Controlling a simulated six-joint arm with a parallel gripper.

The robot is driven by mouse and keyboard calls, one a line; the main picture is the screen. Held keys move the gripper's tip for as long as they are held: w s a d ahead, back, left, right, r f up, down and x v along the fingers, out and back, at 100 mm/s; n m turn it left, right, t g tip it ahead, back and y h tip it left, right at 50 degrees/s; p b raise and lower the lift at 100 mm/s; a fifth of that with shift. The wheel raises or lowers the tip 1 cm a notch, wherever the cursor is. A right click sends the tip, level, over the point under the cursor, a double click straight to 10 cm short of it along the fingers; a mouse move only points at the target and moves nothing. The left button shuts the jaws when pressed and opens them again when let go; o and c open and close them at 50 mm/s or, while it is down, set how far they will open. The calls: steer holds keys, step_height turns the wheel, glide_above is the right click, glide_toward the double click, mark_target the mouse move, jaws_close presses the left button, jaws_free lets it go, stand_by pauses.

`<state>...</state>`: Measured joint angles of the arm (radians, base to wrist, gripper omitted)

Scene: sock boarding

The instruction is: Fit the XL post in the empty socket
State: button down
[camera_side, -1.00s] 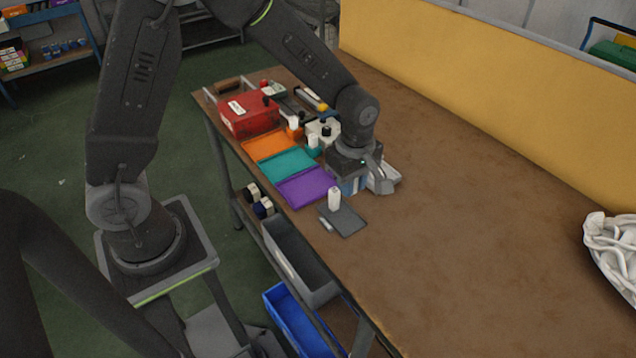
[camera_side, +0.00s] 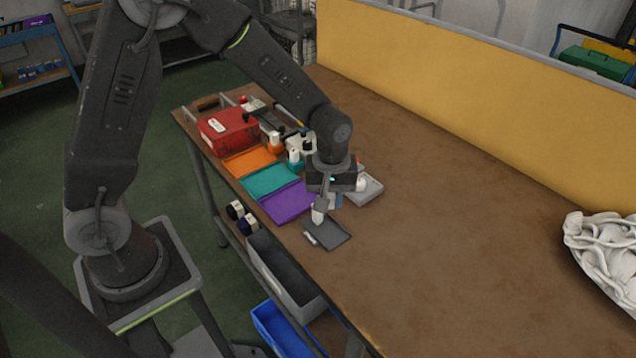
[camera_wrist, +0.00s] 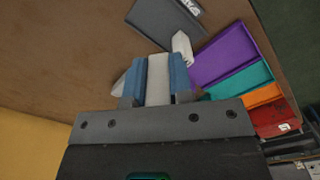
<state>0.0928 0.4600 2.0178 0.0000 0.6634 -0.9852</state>
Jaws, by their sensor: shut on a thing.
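My gripper (camera_wrist: 155,82) is shut on a pale, off-white post (camera_wrist: 157,72) between its two blue fingers in the wrist view. No size mark is readable on it. In the side view my gripper (camera_side: 332,199) hangs low above the table, between the dark plate and the grey tray. The dark plate (camera_side: 334,236) lies flat with a small label, and also shows in the wrist view (camera_wrist: 160,22). A white post (camera_side: 317,216) stands at the plate's back edge, partly covered by my gripper; it also shows in the wrist view (camera_wrist: 182,47). I cannot make out an empty socket.
Purple (camera_side: 285,203), teal (camera_side: 268,181) and orange (camera_side: 248,162) trays run along the left edge, with a red box (camera_side: 228,130) behind. A grey tray (camera_side: 370,189) sits right of my gripper. White cloth (camera_side: 600,250) lies far right. The table's middle is clear.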

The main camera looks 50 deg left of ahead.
steer(key=m, duration=0.4)
steer(key=f+m, duration=0.1)
steer(key=shift+a+m, duration=0.4)
steer(key=m, duration=0.4)
steer(key=shift+a+f, duration=0.3)
steer(key=shift+f, duration=0.1)
steer(key=w+a+r, duration=0.2)
steer(key=w+a, duration=0.1)
steer(key=w, duration=0.5)
steer(key=w+a+r, duration=0.2)
steer(key=w+a, duration=0.1)
steer(key=w, duration=0.6)
glide_above(400, 200)
step_height(400, 200, down, 7)
steer(key=shift+f, duration=2)
steer(key=shift+f, duration=0.15)
